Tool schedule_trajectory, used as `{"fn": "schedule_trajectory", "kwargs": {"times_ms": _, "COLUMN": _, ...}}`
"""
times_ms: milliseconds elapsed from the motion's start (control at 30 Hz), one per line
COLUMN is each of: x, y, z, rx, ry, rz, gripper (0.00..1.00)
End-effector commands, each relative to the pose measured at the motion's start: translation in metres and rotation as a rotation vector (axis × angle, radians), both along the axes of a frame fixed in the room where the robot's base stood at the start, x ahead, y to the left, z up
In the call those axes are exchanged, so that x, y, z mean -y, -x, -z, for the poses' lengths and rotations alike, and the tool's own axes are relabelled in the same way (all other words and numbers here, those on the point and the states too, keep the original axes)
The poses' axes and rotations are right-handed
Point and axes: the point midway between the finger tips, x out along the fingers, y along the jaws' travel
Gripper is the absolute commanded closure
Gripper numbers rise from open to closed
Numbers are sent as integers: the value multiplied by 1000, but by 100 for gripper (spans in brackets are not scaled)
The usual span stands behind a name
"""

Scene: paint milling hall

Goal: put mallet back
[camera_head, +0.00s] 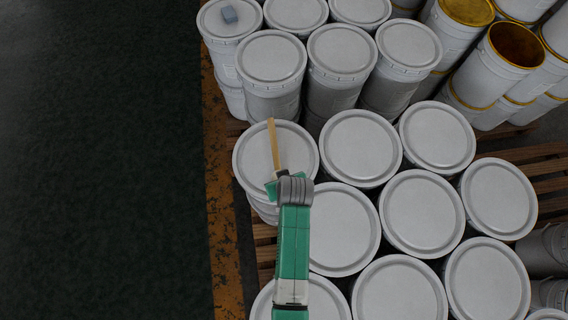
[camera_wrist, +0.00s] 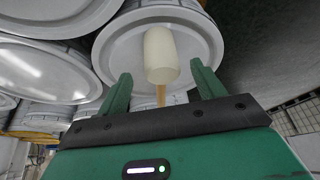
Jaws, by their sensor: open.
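The mallet shows in the head view as a pale wooden handle (camera_head: 274,145) over the lid of a white bucket (camera_head: 249,150); its head is not clear there. In the wrist view the mallet's cream, rounded head (camera_wrist: 160,52) is in front of the same kind of lid (camera_wrist: 107,60), with the tan handle (camera_wrist: 160,96) below it. My gripper (camera_head: 272,187) is at the near end of the handle, over the lid's near right part. In the wrist view its green fingers (camera_wrist: 160,80) are apart, one on each side of the mallet. Contact with the mallet cannot be made out.
Several lidded white buckets (camera_head: 420,212) crowd the right and near side on wooden pallets (camera_head: 545,168). Yellow-lined open buckets (camera_head: 516,45) are at far right. Dark floor (camera_head: 100,160) at left is clear.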

Motion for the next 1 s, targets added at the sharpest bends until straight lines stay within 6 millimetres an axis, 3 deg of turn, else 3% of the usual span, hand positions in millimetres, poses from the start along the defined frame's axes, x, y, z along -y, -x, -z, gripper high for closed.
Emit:
{"fn": "schedule_trajectory", "kwargs": {"times_ms": 200, "x": 4, "y": 14, "z": -32, "rx": 0, "ry": 0, "rz": -1, "gripper": 32}}
{"fn": "schedule_trajectory", "kwargs": {"times_ms": 633, "x": 4, "y": 16, "z": -39, "rx": 2, "ry": 0, "rz": -1, "gripper": 32}}
{"fn": "schedule_trajectory", "kwargs": {"times_ms": 700, "x": 5, "y": 5, "z": -52, "rx": 38, "ry": 2, "rz": 6, "gripper": 32}}
{"fn": "schedule_trajectory", "kwargs": {"times_ms": 767, "x": 4, "y": -17, "z": -84, "rx": 122, "ry": 6, "rz": 23, "gripper": 32}}
{"fn": "schedule_trajectory", "kwargs": {"times_ms": 833, "x": 4, "y": -51, "z": -147, "rx": 279, "ry": 8, "rz": 53, "gripper": 32}}
{"fn": "schedule_trajectory", "kwargs": {"times_ms": 867, "x": 4, "y": -65, "z": -181, "rx": 358, "ry": 7, "rz": 68, "gripper": 32}}
{"fn": "schedule_trajectory", "kwargs": {"times_ms": 900, "x": 4, "y": -81, "z": -228, "rx": 470, "ry": 3, "rz": 90, "gripper": 32}}
{"fn": "schedule_trajectory", "kwargs": {"times_ms": 967, "x": 3, "y": -97, "z": -300, "rx": 636, "ry": -11, "rz": 120, "gripper": 32}}
{"fn": "schedule_trajectory", "kwargs": {"times_ms": 1000, "x": 3, "y": -101, "z": -349, "rx": 746, "ry": -21, "rz": 138, "gripper": 32}}
